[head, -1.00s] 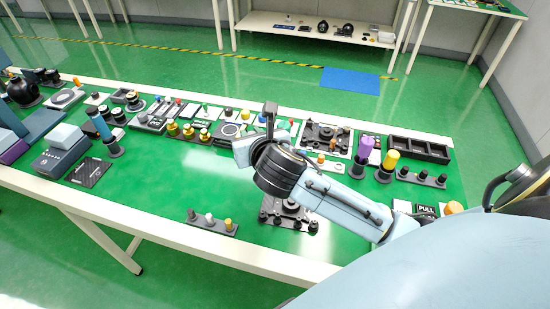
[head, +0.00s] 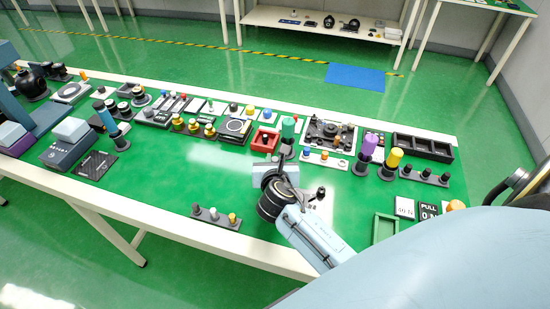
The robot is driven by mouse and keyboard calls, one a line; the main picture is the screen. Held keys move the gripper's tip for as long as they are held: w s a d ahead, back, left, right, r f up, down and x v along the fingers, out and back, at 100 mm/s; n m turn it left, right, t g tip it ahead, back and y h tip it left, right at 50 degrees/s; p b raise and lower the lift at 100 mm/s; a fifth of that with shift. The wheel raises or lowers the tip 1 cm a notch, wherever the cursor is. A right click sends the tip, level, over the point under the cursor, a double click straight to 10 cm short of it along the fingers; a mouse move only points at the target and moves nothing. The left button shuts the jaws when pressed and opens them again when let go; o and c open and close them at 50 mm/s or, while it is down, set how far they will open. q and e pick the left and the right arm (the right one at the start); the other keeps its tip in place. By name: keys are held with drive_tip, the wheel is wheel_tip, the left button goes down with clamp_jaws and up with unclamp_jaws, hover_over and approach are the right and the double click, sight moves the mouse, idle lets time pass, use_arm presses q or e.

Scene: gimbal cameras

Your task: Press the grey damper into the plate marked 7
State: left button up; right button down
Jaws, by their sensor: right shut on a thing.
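My right gripper (head: 283,160) reaches in over the middle of the table; its wrist and arm come from the lower right. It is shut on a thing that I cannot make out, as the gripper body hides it. A strip at the front edge holds a black, a grey (head: 213,213) and a yellow peg. I cannot tell whether the grey peg is the damper. No number 7 is legible on any plate. My left gripper is not in view.
A red tray (head: 265,139) and a green cylinder (head: 289,127) stand just behind the gripper. Purple (head: 369,148) and yellow (head: 394,159) cylinders stand to the right, with a black compartment tray (head: 423,147) behind. A green tray (head: 385,228) lies near the arm.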

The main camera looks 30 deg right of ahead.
wheel_tip(320, 180, down, 3)
drive_tip(key=shift+f+b, duration=0.1)
drive_tip(key=shift+b, duration=0.8)
drive_tip(key=shift+f+b, duration=0.9)
drive_tip(key=shift+f, duration=0.45)
drive_tip(key=shift+r+p, duration=0.1)
drive_tip(key=shift+p, duration=0.45)
drive_tip(key=shift+p, duration=0.5)
drive_tip(key=shift+f+b, duration=0.35)
drive_tip(key=shift+f, duration=0.2)
idle(0.3)
drive_tip(key=shift+r+p, duration=0.15)
drive_tip(key=shift+p, duration=0.35)
